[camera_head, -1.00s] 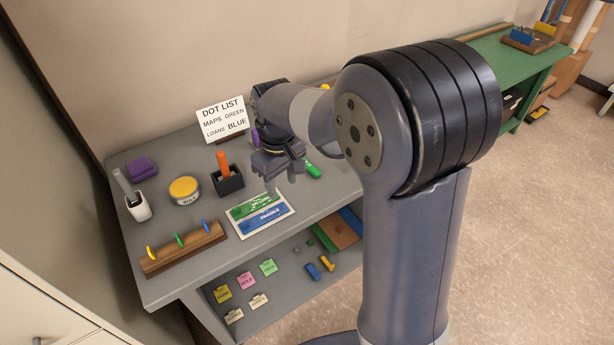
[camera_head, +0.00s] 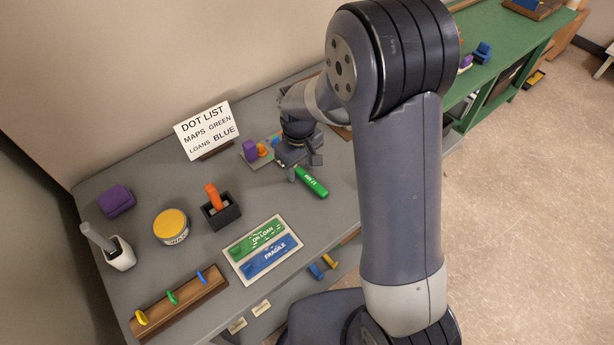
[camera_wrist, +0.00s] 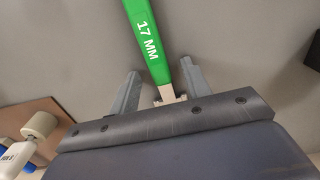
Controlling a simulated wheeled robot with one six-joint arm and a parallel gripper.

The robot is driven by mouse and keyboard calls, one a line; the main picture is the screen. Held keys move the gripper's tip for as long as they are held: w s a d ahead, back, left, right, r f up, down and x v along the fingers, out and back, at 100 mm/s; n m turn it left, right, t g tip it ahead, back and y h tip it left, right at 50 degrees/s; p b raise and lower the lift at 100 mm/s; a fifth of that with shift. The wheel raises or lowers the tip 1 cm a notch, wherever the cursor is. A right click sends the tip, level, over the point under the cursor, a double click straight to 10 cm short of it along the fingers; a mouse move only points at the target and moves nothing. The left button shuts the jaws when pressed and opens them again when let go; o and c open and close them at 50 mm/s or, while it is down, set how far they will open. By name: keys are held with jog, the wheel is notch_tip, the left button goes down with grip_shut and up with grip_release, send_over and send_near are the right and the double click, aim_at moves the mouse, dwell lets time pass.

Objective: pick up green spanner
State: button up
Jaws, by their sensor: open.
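The green spanner (camera_head: 311,182) lies on the grey table top, just in front of my gripper in the head view. In the wrist view the green spanner (camera_wrist: 147,35) shows a green handle marked "17 MM" and a pale metal end. My gripper (camera_head: 302,174) is low over the table, pointing down. In the wrist view my gripper (camera_wrist: 159,82) is open, with one finger on each side of the spanner's lower part. I cannot tell whether the fingers touch it. The metal end is partly hidden by my gripper.
A black holder (camera_head: 222,213), yellow-lidded jar (camera_head: 171,229) and sign (camera_head: 207,131) stand further left. A purple piece (camera_head: 250,151) is close beside my gripper. A brown board (camera_wrist: 38,112) shows at left in the wrist view.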

aim_at(300, 171)
jog(key=shift+c, duration=0.4)
grip_shut()
jog(key=shift+r, duration=0.1)
notch_tip(300, 171, up, 10)
jog(key=shift+b, duration=0.3)
jog(key=c, duration=0.6)
grip_release()
grip_shut()
